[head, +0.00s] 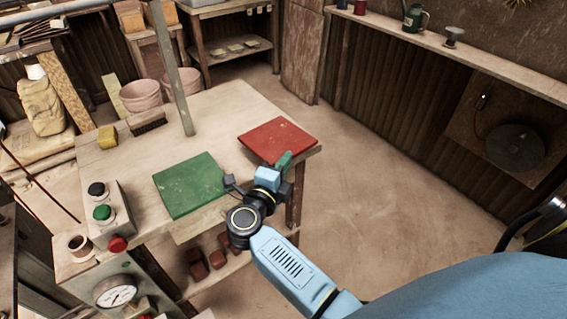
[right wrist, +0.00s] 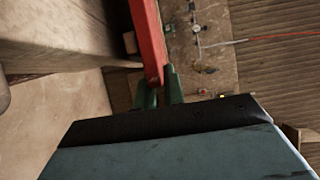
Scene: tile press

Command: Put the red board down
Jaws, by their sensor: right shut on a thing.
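The red board (head: 277,138) is at the right end of the wooden table (head: 222,116), by its corner, and looks about level. My right gripper (head: 284,162) has its green fingers shut on the board's near edge. In the right wrist view the board (right wrist: 148,38) shows edge-on as a red strip between the green fingertips (right wrist: 160,84). I cannot tell whether its underside touches the tabletop. My left gripper is not in view.
A green board (head: 190,185) lies on the table left of the red one. A grey post (head: 172,75) rises behind. A brush (head: 147,122), a yellow block (head: 107,137) and a button box (head: 108,212) stand at the left. Open floor lies to the right.

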